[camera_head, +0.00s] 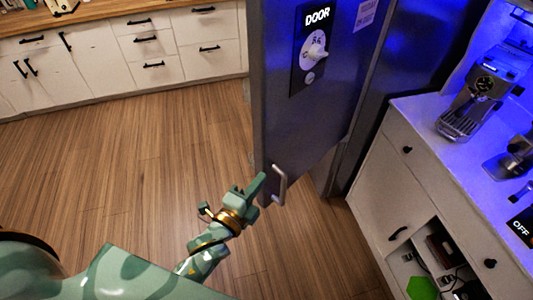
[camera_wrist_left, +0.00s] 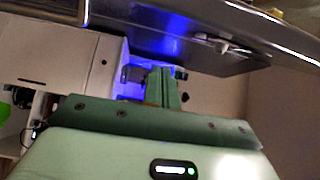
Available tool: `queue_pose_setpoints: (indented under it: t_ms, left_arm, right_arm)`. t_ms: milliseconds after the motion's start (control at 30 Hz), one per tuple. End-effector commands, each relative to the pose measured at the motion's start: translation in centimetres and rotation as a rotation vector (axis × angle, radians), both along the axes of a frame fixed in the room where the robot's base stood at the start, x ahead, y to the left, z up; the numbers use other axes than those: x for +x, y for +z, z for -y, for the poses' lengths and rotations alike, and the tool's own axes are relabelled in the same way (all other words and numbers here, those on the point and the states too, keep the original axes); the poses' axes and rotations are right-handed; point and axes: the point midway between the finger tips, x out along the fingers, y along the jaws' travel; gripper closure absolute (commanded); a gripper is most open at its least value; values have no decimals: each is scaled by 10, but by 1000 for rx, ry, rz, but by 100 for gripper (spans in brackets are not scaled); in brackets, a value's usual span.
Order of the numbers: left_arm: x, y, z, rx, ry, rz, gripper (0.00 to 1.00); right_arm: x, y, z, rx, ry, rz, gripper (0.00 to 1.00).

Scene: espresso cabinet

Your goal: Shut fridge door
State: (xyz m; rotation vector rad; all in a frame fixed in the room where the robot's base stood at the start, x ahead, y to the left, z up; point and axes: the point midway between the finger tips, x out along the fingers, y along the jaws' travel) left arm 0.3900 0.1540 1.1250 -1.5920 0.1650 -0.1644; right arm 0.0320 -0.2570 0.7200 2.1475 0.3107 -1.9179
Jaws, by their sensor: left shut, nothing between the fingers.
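The fridge door (camera_head: 320,120) is a tall dark grey panel in the middle of the head view, standing out at an angle. It bears a "DOOR" plate with a white dial (camera_head: 316,51) and a pale bar handle (camera_head: 281,185) low on its near edge. My left gripper (camera_head: 257,186) is shut and empty, close beside the handle and the door's lower left edge; I cannot tell whether it touches. In the left wrist view the gripper's green fingers (camera_wrist_left: 161,84) are together, with the grey door (camera_wrist_left: 190,38) across the top. My right gripper is not in view.
A white cabinet (camera_head: 385,165) with an espresso machine (camera_head: 470,105) on its top stands on the right, with an open shelf below. White drawers (camera_head: 150,46) under a wooden counter line the back left. The wooden floor (camera_head: 110,160) between is clear.

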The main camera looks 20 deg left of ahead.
Motion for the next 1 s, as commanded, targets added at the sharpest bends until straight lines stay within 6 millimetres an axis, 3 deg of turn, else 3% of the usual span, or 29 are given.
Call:
queue_pose_setpoints:
  t_ms: [267,633,800,1000]
  left_arm:
    - [24,1,5,30,-1,9,100]
    - [100,1,21,27,-1,7,100]
    - [110,1,-3,31,-1,5,100]
    - [115,0,-14,28,0,4,100]
  right_arm:
    - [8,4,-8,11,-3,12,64]
    - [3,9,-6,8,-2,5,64]
    - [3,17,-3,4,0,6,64]
    - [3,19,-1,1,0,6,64]
